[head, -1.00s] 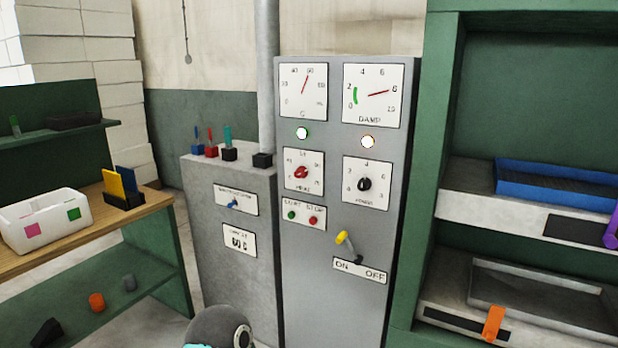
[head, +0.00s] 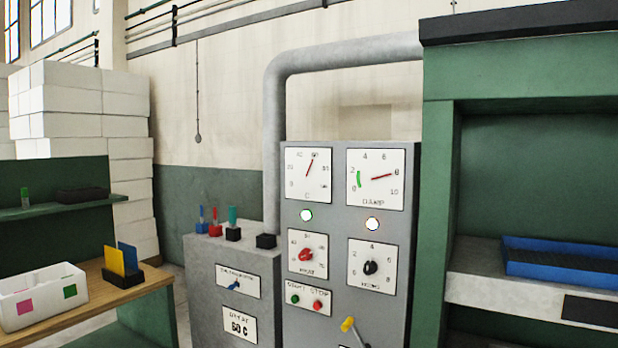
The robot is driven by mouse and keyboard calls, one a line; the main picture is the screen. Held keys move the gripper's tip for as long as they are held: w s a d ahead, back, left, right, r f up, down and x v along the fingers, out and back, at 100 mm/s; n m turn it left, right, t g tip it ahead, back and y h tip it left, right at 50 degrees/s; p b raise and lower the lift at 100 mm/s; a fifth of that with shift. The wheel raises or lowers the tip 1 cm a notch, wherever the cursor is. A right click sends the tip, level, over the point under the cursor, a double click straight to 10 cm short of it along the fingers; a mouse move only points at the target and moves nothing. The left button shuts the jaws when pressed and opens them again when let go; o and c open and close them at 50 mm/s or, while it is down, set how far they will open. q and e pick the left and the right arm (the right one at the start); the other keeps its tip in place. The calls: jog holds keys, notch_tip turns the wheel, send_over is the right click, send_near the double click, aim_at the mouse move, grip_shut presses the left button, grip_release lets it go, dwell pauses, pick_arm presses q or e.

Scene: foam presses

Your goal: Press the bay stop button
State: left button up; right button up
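The grey control cabinet (head: 340,222) stands in the middle of the head view. Its small start/stop plate (head: 309,298) sits below the red heat knob. The red stop button (head: 317,305) is on the right of that plate, and the green start button (head: 295,299) is on its left. Nothing covers the buttons. Neither of my grippers is in view.
A yellow-tipped lever (head: 348,324) is below and right of the plate. A lower grey box (head: 209,258) adjoins the cabinet's left. A green press frame (head: 440,190) with a blue tray (head: 560,263) stands right. A wooden bench (head: 95,310) is at left.

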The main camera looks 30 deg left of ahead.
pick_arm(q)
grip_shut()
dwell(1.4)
